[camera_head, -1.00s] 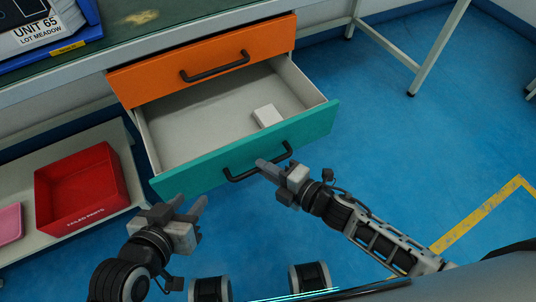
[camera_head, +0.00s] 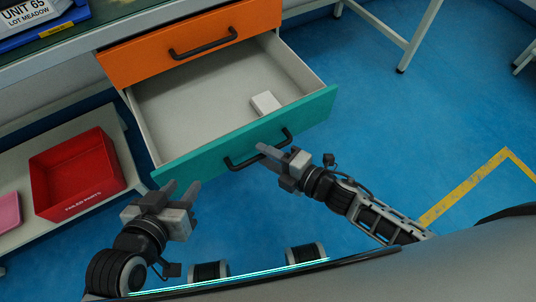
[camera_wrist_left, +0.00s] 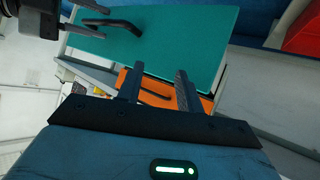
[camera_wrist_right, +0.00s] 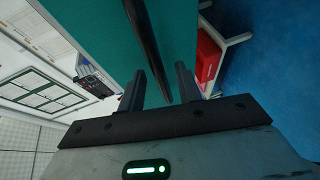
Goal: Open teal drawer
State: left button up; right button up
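The teal drawer (camera_head: 250,134) is pulled well out, below a shut orange drawer (camera_head: 190,45). A small white box (camera_head: 265,103) lies inside it. Its dark bar handle (camera_head: 245,160) is on the teal front. My right gripper (camera_head: 262,149) is at the handle; in the right wrist view the dark bar (camera_wrist_right: 150,45) runs between its open fingers (camera_wrist_right: 160,85), with gaps visible. My left gripper (camera_head: 180,190) is open and empty, just in front of the drawer's left end. The teal front also shows in the left wrist view (camera_wrist_left: 175,35).
A red bin (camera_head: 75,172) stands on a low shelf at the left, with a pink tray (camera_head: 8,210) beside it. A blue tray (camera_head: 45,35) is on the bench top. Blue floor to the right is clear up to a white table leg (camera_head: 420,38).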

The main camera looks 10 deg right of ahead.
pick_arm(q)
jog(key=shift+f, duration=0.15)
pick_arm(e)
jog(key=shift+s, duration=0.1)
